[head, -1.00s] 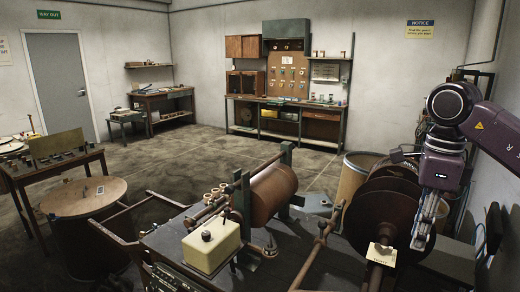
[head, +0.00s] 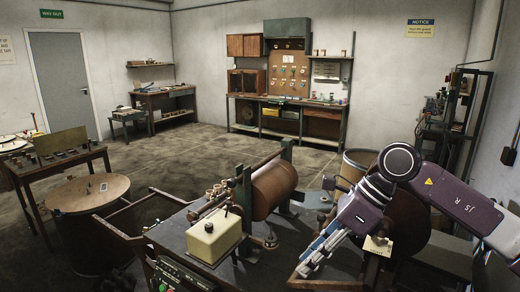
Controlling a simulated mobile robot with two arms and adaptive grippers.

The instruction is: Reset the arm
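My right arm (head: 450,205) comes in from the right edge, bent at a round joint. My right gripper (head: 312,262) hangs down and to the left in front of the winding machine's dark reel (head: 408,225). Its grey-blue fingers lie close to each other, and I cannot tell whether they are open or shut. Nothing clearly shows between them. A small cream card (head: 377,246) is just right of the gripper, partly hidden by my arm. My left gripper is not in view.
The machine's brown roller (head: 274,190) and a cream box with a black knob (head: 214,238) stand left of the gripper. A barrel (head: 358,163) is behind the arm. A round-topped drum (head: 88,193) is at left. The floor (head: 200,150) beyond is clear.

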